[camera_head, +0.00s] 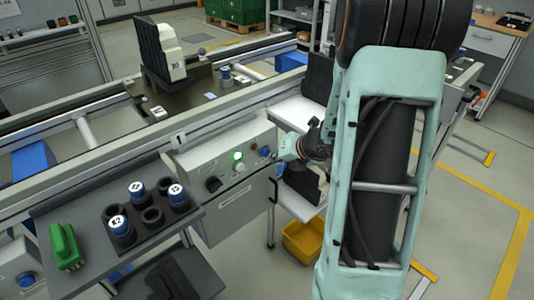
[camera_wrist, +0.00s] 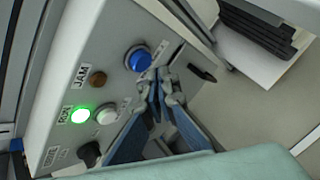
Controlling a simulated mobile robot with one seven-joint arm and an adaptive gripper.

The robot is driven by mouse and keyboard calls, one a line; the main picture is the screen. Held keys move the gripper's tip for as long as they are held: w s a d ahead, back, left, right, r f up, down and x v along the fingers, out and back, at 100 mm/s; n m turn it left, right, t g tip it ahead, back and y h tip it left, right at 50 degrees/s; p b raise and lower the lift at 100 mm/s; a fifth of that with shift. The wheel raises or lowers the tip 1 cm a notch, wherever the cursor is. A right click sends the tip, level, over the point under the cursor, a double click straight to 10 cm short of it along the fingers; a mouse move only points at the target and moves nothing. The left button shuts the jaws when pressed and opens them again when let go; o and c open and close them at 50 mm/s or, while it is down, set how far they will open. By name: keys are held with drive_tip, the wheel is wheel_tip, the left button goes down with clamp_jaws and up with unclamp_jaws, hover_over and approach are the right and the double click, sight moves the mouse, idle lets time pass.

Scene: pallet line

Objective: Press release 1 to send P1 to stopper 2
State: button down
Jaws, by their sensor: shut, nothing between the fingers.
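A grey control box (camera_head: 228,160) stands at the conveyor's near side. Its blue button (camera_wrist: 138,60) is at the right end of the panel; its label is too small to read. In the wrist view a green lamp marked RUN (camera_wrist: 81,115) is lit, beside a white button (camera_wrist: 106,114). My gripper (camera_wrist: 160,84) is shut and empty, its tips just below and right of the blue button; I cannot tell whether they touch anything. In the head view my gripper (camera_head: 284,156) is at the box's right end. A dark pallet (camera_head: 190,96) sits on the conveyor; its name is unreadable.
An amber lamp marked JAM (camera_wrist: 97,78) and a black knob (camera_wrist: 90,152) share the panel. A dark tray (camera_head: 85,262) with several blue-capped parts and a green block (camera_head: 66,247) stands at left. A yellow bin (camera_head: 303,240) is below. Floor at right is free.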

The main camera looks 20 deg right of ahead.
drive_tip(key=shift+w, duration=0.1)
drive_tip(key=shift+w+a, duration=0.15)
drive_tip(key=shift+w, duration=0.15)
drive_tip(key=shift+w+a, duration=0.15)
drive_tip(key=shift+w, duration=0.3)
idle(1.1)
drive_tip(key=shift+s+d, duration=0.3)
drive_tip(key=shift+s, duration=0.55)
